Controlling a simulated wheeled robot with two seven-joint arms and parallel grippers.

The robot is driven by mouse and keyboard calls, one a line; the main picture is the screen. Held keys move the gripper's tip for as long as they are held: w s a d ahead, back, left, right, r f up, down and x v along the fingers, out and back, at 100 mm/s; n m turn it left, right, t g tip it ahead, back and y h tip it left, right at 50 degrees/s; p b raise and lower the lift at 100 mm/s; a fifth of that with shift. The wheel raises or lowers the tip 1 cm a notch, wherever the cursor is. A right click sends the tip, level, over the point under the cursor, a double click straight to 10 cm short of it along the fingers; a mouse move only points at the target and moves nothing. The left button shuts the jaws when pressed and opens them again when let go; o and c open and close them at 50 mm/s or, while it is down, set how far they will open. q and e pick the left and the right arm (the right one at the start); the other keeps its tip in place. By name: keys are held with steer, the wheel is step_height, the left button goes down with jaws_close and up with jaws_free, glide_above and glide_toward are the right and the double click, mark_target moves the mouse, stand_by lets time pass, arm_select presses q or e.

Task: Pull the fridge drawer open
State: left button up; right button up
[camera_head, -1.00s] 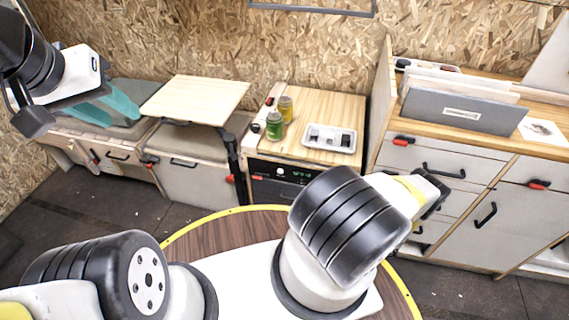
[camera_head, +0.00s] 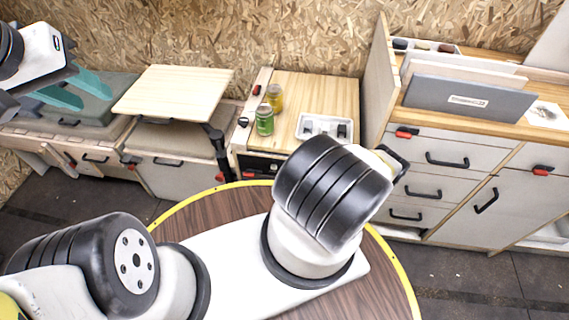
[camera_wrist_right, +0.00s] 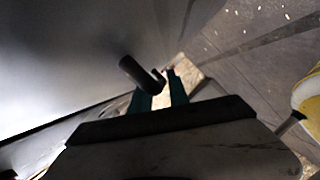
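The low unit with a black front panel (camera_head: 262,165) and a wooden top looks like the fridge. Its lower front is hidden behind my right arm and round base, so I cannot see its drawer. My right gripper is hidden in the head view. My left gripper (camera_head: 92,95) is open and empty at upper left, in front of the bench.
A green can (camera_head: 264,120) and a yellow can (camera_head: 275,97) stand on the wooden top beside an inset tray (camera_head: 322,127). A raised wooden board (camera_head: 172,92) is to the left. A drawer cabinet (camera_head: 430,180) with black handles stands to the right. Dark floor (camera_head: 470,275) is clear at lower right.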

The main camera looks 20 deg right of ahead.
steer(key=shift+w+a, duration=0.2)
steer(key=shift+w, duration=0.05)
jaws_close()
stand_by(1.4)
